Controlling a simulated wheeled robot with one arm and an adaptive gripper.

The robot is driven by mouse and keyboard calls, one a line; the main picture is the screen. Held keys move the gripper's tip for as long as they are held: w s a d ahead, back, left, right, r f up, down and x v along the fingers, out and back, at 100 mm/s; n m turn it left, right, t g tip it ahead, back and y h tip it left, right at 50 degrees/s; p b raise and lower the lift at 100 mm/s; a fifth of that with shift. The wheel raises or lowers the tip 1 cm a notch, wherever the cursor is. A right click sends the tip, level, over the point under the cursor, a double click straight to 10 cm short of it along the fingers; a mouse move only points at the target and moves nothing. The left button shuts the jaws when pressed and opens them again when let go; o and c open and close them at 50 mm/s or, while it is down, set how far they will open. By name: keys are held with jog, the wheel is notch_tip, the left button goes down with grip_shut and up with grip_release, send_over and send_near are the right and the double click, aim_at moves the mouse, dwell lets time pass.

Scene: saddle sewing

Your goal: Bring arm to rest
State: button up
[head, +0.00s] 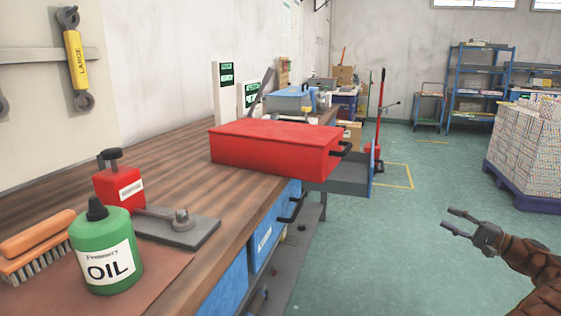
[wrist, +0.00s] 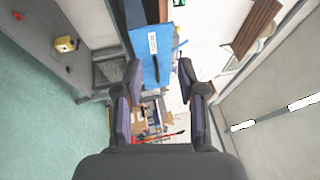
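My gripper (head: 452,222) is at the right of the head view, over the open green floor and well apart from the workbench. Its two fingers are spread with nothing between them. In the wrist view the fingers of my gripper (wrist: 160,80) also stand apart and empty. My arm, in a brown sleeve, enters from the lower right of the head view. A blue drawer front (wrist: 150,55) with a white label shows beyond the fingers in the wrist view, not touched.
The wooden workbench (head: 165,150) holds a red toolbox (head: 275,148), a green oil bottle (head: 106,250) and a brush (head: 38,245). A grey drawer (head: 345,180) stands open beyond the toolbox. A loaded pallet (head: 530,196) is at the far right. The floor (head: 380,250) between is clear.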

jog(key=w+a+r+g+y+p, duration=0.1)
jog(key=a+r+g+p, duration=0.3)
jog(key=a+r, duration=0.7)
jog(key=s+a+r+n+g+h+p, duration=0.15)
jog(key=s+a+r+p, duration=0.3)
jog(key=a, duration=0.45)
jog(key=s+a+r+n+g+p, duration=0.1)
jog(key=s+a+r+g+p, duration=0.3)
jog(key=a, duration=0.5)
jog(key=s+a+r+n+g+h+p, duration=0.1)
jog(key=s+a+r+n+g+p, duration=0.1)
jog(key=s+a, duration=0.5)
jog(key=s+a+r+n+g+h+p, duration=0.1)
jog(key=s+a+g+h+p, duration=0.2)
jog(key=s, duration=0.6)
jog(key=s+a+r+n+g+h+p, duration=0.1)
jog(key=s+a+h+p, duration=0.3)
jog(key=s, duration=0.6)
jog(key=s+d+n+h+p, duration=0.1)
jog(key=s+d+h+p, duration=0.2)
jog(key=s, duration=0.6)
jog(key=s+d+n+h+p, duration=0.1)
jog(key=s+d+h+p, duration=0.2)
jog(key=s+d+p, duration=0.3)
jog(key=s+d+r, duration=0.1)
jog(key=s, duration=0.3)
jog(key=shift+d, duration=0.2)
jog(key=shift+d+t+h, duration=0.1)
jog(key=shift+t+h, duration=0.15)
